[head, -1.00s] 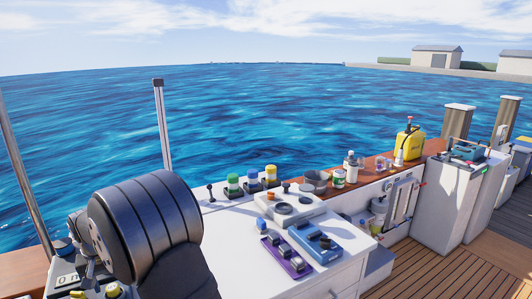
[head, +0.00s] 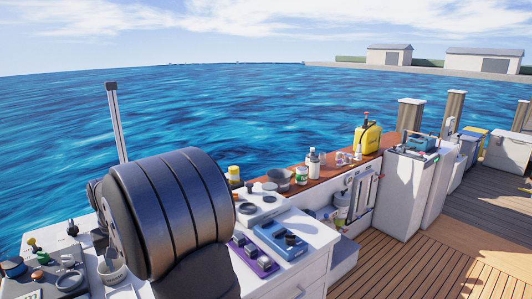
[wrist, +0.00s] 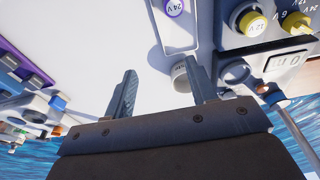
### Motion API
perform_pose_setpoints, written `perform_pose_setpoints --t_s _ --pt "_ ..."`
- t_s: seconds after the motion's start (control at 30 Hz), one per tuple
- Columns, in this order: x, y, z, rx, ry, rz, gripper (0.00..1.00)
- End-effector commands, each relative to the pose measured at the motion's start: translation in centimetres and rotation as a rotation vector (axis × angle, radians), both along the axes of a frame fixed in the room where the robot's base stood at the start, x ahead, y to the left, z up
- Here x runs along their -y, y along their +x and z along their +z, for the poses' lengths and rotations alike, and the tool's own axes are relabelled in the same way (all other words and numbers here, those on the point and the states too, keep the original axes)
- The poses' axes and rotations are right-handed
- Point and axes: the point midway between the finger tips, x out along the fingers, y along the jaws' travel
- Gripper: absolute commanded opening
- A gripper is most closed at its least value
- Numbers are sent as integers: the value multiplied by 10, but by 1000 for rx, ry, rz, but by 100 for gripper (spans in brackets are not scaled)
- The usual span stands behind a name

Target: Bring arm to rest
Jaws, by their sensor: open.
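My gripper (wrist: 160,68) shows in the wrist view with its two fingers apart and nothing held between them. A pale round fitting (wrist: 181,78) on the white surface appears between and beyond the fingers; I cannot tell how far off it is. In the head view my large dark arm link fills the lower left middle and my gripper cannot be seen.
A white counter (head: 311,232) holds a blue box (head: 275,238) and a purple tray (head: 238,252). A panel with yellow knobs (wrist: 252,23) lies right in the wrist view. A yellow can (head: 368,138) stands on the wooden ledge. The deck (head: 410,265) is clear at right.

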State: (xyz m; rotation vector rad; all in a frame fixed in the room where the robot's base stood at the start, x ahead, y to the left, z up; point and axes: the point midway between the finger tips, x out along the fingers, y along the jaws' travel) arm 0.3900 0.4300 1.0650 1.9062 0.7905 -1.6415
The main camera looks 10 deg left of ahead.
Motion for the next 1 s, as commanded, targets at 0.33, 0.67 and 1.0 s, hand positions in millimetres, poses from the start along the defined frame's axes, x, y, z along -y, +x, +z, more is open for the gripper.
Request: perform_pose_setpoints --t_s 0.33,0.67,1.0 --pt "44 49 -28 -1 -1 -5 52" --pt "-6 32 -63 0 0 3 52" --pt "-58 13 -99 0 -1 2 52"
